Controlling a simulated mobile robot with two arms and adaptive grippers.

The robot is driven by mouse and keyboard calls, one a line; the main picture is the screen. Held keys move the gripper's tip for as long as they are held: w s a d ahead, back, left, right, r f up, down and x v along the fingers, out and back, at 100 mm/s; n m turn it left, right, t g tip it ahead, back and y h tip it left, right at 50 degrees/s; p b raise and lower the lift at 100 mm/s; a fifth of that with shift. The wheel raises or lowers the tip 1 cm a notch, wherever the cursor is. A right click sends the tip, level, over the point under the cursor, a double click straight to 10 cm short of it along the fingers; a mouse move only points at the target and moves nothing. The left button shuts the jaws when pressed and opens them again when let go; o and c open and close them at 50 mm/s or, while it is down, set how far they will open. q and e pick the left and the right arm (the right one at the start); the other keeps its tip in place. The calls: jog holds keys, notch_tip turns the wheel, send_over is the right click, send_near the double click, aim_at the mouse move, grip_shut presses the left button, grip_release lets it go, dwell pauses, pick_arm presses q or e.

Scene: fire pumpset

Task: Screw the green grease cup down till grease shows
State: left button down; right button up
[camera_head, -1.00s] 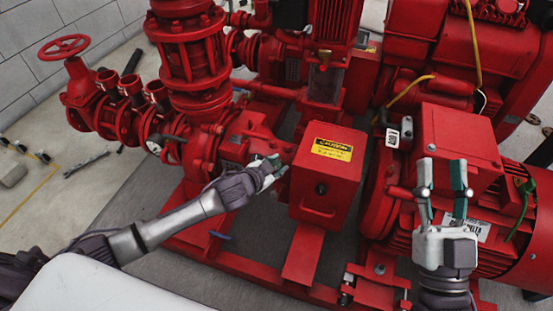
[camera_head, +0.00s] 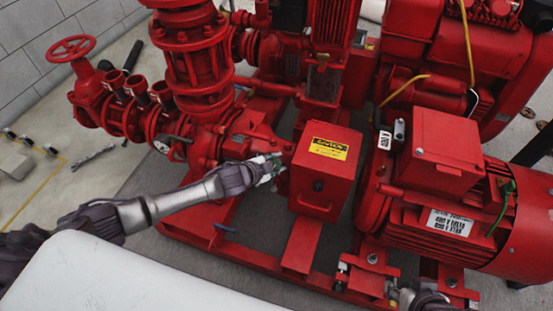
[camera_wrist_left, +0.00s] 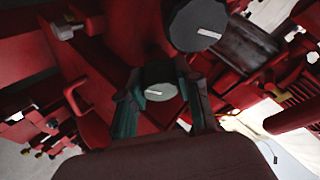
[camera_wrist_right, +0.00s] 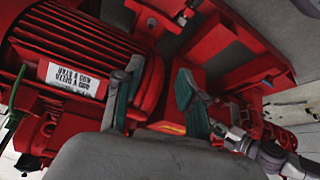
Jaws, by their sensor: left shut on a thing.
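In the head view my left gripper (camera_head: 276,164) is beside the pump casing, left of the red guard box, and hides the cup there. My right gripper (camera_wrist_right: 152,88) is open and empty in the right wrist view. In the head view only part of it shows at the bottom right edge. I cannot make out any grease.
A dark grey round part (camera_wrist_left: 198,25) with a white mark is just beyond the cup. The red guard box (camera_head: 325,172) with a yellow label stands right of my left gripper. The red motor (camera_head: 460,215) is at the right. Pipes and a handwheel (camera_head: 72,48) are at the left.

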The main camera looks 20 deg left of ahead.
pick_arm(q)
jog(key=shift+m+p, duration=0.3)
pick_arm(e)
jog(key=shift+s+d+f+g, duration=0.1)
jog(key=shift+s+d+g, duration=0.2)
jog(key=shift+s, duration=0.35)
jog(key=shift+s+d+f+g, duration=0.1)
jog(key=shift+s+g, duration=0.25)
jog(key=shift+s, duration=0.25)
jog(key=shift+s+d+f+g, duration=0.15)
jog(key=shift+s+g, duration=0.2)
jog(key=shift+s, duration=0.3)
pick_arm(q)
jog(key=c, duration=1.1)
grip_release()
jog(key=shift+o, duration=0.2)
jog(key=v, duration=1.2)
jog(key=shift+w+r, duration=0.1)
